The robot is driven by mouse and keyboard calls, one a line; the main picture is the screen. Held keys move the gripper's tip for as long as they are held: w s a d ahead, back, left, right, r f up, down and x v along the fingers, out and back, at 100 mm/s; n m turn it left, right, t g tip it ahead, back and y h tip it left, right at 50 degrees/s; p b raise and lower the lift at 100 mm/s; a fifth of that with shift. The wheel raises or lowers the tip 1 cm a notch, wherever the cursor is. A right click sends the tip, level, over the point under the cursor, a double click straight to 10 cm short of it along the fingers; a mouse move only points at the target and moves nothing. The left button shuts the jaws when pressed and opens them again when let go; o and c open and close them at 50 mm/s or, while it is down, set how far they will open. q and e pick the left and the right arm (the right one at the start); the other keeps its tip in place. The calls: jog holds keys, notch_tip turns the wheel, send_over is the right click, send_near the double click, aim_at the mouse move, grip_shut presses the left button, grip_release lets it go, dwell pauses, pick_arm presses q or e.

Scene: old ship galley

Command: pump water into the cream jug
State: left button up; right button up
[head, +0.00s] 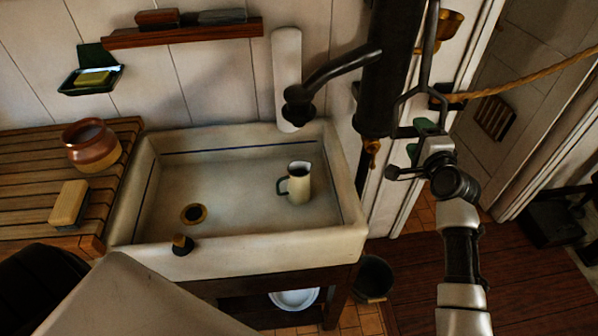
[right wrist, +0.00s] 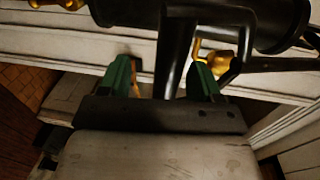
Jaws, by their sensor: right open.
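The cream jug (head: 300,187) stands upright in the sink (head: 235,245), toward its right side, with its dark handle to the left. The black pump (head: 385,70) is on the wall behind the sink's right end. Its curved spout (head: 299,96) hangs over the sink's back right part, behind the jug. No water shows. My right gripper (head: 420,138) is beside the pump's lower end, by the black pump handle (head: 431,50). In the right wrist view its green fingers (right wrist: 161,80) are apart with a black rod (right wrist: 176,55) between them. My left gripper is out of view.
A slatted wooden counter (head: 30,160) left of the sink holds a brown pot (head: 91,145) and a brush (head: 69,205). A soap dish (head: 90,78) and a wooden shelf (head: 185,34) are on the wall. A rope (head: 530,78) crosses the doorway. A dark bucket (head: 372,278) stands below.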

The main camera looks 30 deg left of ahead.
jog(key=p+v, duration=0.4)
jog(key=v, duration=0.3)
dwell(0.5)
